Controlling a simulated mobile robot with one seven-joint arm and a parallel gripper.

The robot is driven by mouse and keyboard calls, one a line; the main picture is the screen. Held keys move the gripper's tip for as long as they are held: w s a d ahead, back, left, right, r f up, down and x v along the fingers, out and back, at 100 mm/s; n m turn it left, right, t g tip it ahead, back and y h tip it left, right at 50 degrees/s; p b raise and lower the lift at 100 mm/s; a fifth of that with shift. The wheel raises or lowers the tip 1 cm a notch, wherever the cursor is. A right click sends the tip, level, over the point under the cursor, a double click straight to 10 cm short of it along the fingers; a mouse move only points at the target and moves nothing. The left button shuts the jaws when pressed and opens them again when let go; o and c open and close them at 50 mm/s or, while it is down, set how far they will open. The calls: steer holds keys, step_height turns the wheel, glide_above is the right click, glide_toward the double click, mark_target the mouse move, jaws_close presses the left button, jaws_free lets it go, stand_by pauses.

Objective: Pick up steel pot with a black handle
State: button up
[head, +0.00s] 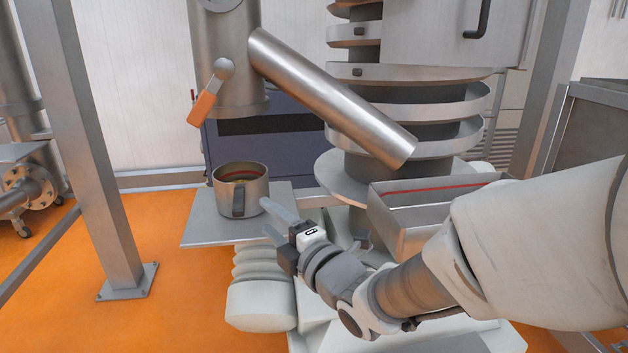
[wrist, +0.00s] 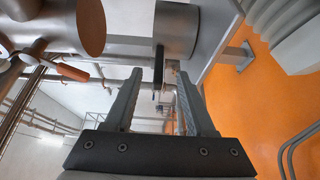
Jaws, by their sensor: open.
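The steel pot (head: 256,192) stands upright on a grey plate (head: 205,232). Its dark handle (head: 238,203) faces the front, and a reddish band shows inside the rim. My gripper (head: 272,217) is open and empty, just right of the pot and a little lower in the picture. In the wrist view the pot (wrist: 176,32) is at the top centre. There its black handle (wrist: 158,66) shows between the tips of my open fingers (wrist: 158,76). I see no contact, and the remaining gap is hard to judge.
A slanted steel pipe (head: 330,98) hangs above and right of the pot. An orange-handled lever (head: 205,100) hangs above it. A steel box with a red line (head: 400,235) stands to the right, near my arm. A metal post (head: 90,140) rises on the left.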

mark_target(244, 195)
steer(key=b+x, duration=0.1)
steer(key=x, duration=0.9)
steer(key=shift+a, duration=0.15)
steer(key=shift+s, duration=0.1)
steer(key=shift+c, duration=0.2)
jaws_close()
steer(key=shift+r, duration=0.1)
stand_by(0.8)
